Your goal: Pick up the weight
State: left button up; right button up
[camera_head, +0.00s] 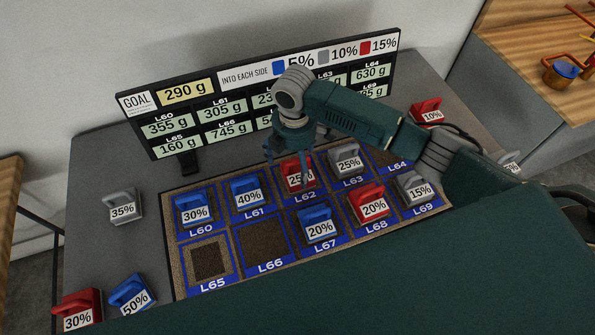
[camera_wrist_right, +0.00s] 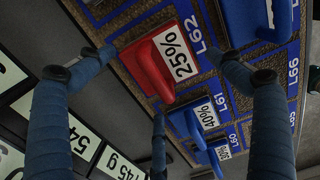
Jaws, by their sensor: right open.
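A red weight marked 25% (camera_head: 297,178) sits on the L62 square of the mat, partly hidden by my right gripper (camera_head: 290,160). The gripper is above it, fingers pointing down and spread. In the right wrist view the red weight (camera_wrist_right: 153,68) lies between the open fingers (camera_wrist_right: 165,72), with no clear grip on it. Other weights on the mat include blue 30% (camera_head: 194,208), blue 40% (camera_head: 248,195), blue 20% (camera_head: 318,226), red 20% (camera_head: 370,205), grey 25% (camera_head: 347,163) and grey 15% (camera_head: 417,190). My left gripper is not in view.
A board (camera_head: 205,137) with gram values and a 290 g goal stands behind the mat (camera_head: 262,240). Grey 35% (camera_head: 122,207), blue 50% (camera_head: 131,294), red 30% (camera_head: 77,309) and red 10% (camera_head: 427,112) weights sit off the mat. Squares L65 and L66 are empty.

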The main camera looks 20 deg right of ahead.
aim_at(295, 171)
jog(key=f, duration=0.3)
jog(key=f+p, duration=0.1)
jog(key=shift+s+f, duration=0.25)
jog(key=shift+f, duration=0.1)
jog(key=c, duration=1.2)
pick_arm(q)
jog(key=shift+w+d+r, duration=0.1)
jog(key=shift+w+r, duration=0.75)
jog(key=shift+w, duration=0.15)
pick_arm(e)
jog(key=c, duration=0.8)
jog(key=shift+o, duration=0.2)
